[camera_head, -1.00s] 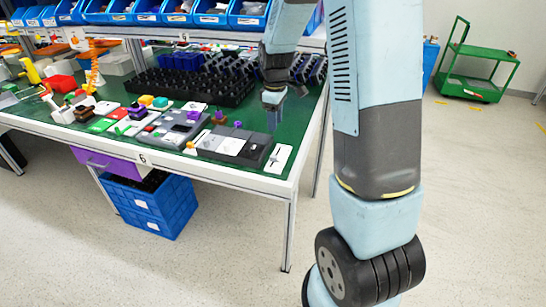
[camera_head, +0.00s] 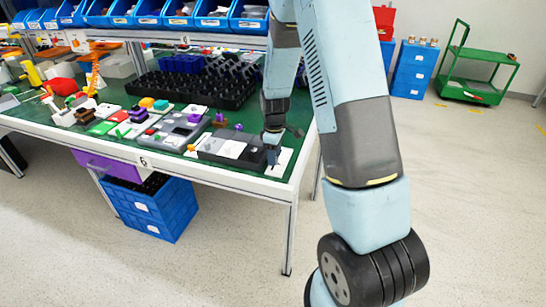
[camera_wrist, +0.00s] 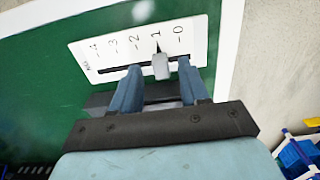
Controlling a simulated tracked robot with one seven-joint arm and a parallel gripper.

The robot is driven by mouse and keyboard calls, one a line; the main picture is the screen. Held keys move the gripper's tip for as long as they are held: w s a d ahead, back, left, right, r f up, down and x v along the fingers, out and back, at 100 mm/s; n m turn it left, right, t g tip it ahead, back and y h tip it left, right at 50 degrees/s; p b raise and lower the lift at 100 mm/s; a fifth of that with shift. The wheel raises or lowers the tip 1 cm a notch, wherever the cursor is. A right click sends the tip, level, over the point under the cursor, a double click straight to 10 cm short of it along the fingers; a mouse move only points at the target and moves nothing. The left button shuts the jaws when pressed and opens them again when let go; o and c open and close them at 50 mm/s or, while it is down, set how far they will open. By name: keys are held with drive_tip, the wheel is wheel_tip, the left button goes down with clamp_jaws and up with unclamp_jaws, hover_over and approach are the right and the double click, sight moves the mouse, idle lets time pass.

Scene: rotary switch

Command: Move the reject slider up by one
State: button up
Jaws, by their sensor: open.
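The reject slider plate (camera_wrist: 195,45) is a white card with a dark slot and marks 0 to 4, on the green table top. Its grey slider knob (camera_wrist: 161,68) has a dark pointer near mark 1. My gripper (camera_wrist: 159,66) is open, one finger on each side of the knob, with visible gaps. In the head view my gripper (camera_head: 272,152) is low over the plate (camera_head: 284,163) at the table's right corner, and the knob is hidden there.
A grey and black panel box (camera_head: 230,148) stands just left of the plate. Further left are several more switch panels (camera_head: 180,130). A black crate tray (camera_head: 190,88) lies behind.

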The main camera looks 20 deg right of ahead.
drive_tip(key=shift+f, duration=0.4)
clamp_jaws()
idle(0.5)
